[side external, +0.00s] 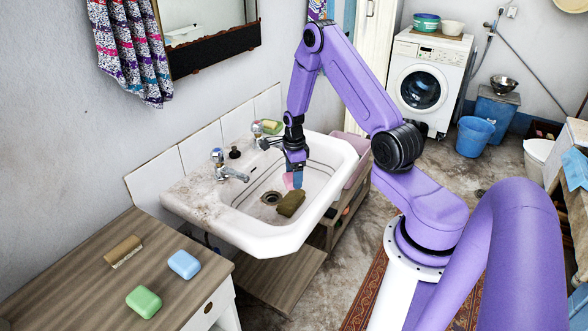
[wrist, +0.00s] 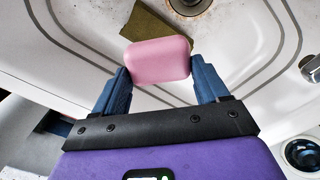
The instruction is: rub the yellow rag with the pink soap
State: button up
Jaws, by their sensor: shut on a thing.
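The pink soap (side external: 288,181) is held between the blue fingers of my gripper (side external: 297,178), inside the white sink (side external: 245,237). In the wrist view the pink soap (wrist: 158,60) sits crosswise between the fingertips (wrist: 160,70). The rag, a folded dark olive-yellow block (side external: 291,204), lies on the basin floor near the drain, just below the soap. In the wrist view the rag (wrist: 146,30) is partly hidden behind the soap. I cannot tell whether soap and rag touch.
A wooden cabinet top (side external: 80,265) at the lower left holds a brush (side external: 123,252), a blue soap (side external: 184,264) and a green soap (side external: 144,301). A tap (side external: 230,172) stands on the sink's left side. The raised sink rim surrounds my gripper.

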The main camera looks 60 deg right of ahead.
jog(key=shift+f, duration=0.25)
jog(key=shift+d+f, duration=0.4)
jog(key=shift+f, duration=0.35)
jog(key=shift+d+f, duration=0.45)
jog(key=shift+f, duration=0.35)
jog(key=shift+d+f, duration=0.4)
jog(key=shift+f, duration=0.35)
jog(key=shift+a+f, duration=0.2)
jog(key=shift+f, duration=0.1)
jog(key=shift+c, duration=0.3)
jog(key=shift+a, duration=2.35)
jog(key=shift+d, duration=2.65)
jog(key=shift+a+r, duration=0.1)
jog(key=shift+r, duration=4)
